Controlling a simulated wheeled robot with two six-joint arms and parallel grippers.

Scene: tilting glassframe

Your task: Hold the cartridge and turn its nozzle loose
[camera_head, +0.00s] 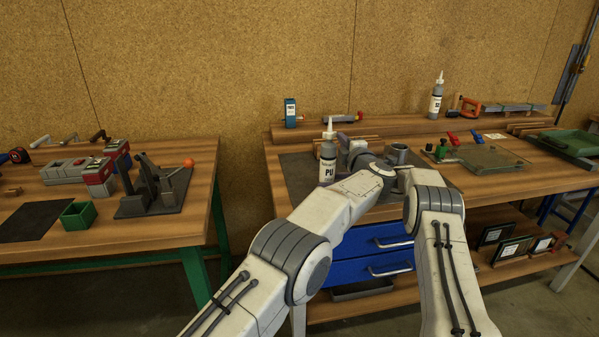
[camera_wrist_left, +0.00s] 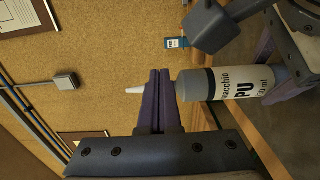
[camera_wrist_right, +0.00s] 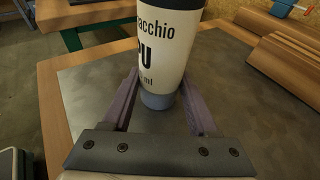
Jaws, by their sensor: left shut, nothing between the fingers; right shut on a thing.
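The cartridge (camera_head: 328,163) is a white and grey bottle marked PU, upright over the dark mat on the right-hand bench, with a pale conical nozzle (camera_head: 330,124) on top. My right gripper (camera_wrist_right: 160,88) is shut on the cartridge's lower body, one finger on each side. Whether its base touches the mat is unclear. My left gripper (camera_wrist_left: 160,85) is shut and empty at the nozzle's base. In the left wrist view its fingers hide part of the base, and the nozzle's tip (camera_wrist_left: 135,90) shows beyond them. In the head view my arms hide much of the grippers.
A second similar bottle (camera_head: 436,98) stands on the rear shelf beside an orange clamp (camera_head: 467,105). A blue box (camera_head: 290,112) is on that shelf at left. Blue drawers (camera_head: 375,250) are below.

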